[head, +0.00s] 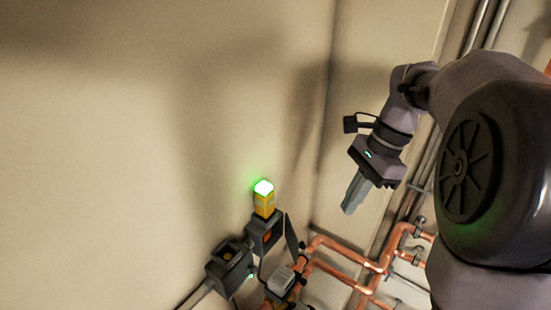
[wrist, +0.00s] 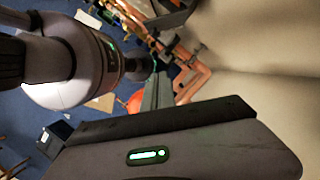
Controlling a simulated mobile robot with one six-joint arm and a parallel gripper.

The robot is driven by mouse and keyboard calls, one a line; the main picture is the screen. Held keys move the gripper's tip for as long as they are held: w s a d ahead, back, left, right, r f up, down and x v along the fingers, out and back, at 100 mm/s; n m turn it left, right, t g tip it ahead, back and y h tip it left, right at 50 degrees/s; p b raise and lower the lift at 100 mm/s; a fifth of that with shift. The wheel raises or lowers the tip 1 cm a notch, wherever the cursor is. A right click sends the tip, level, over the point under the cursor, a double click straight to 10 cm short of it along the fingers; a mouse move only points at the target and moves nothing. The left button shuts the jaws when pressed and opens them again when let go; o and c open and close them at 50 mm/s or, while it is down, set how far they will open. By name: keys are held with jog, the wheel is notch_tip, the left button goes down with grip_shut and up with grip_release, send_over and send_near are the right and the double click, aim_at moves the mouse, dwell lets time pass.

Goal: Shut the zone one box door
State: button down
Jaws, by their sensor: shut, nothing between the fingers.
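A small dark grey box (head: 264,232) with an orange patch inside sits below a yellow unit with a lit green top (head: 264,198). A thin dark panel (head: 291,238) stands out from its right side, looking like its door swung open. No label is readable, so I cannot tell if this is the zone one box. My gripper (head: 349,206) is up and right of the panel, apart from it, its fingers together and empty, pointing down. The fingers also show in the wrist view (wrist: 158,82), pointing towards the pipes. A dark grey part at the top edge there is unclear.
A second dark box (head: 230,264) sits lower left, on a grey conduit. Copper pipes (head: 340,246) with valves run right of the boxes, below my gripper; they also show in the wrist view (wrist: 199,76). The pale wall (head: 120,150) at left is bare.

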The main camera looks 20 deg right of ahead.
aim_at(295, 238)
jog(key=a+f, duration=0.7)
jog(key=f, duration=0.2)
jog(key=shift+y, duration=0.3)
jog(key=shift+f, duration=0.1)
jog(key=shift+s+a+b, duration=0.1)
jog(key=shift+b, duration=0.35)
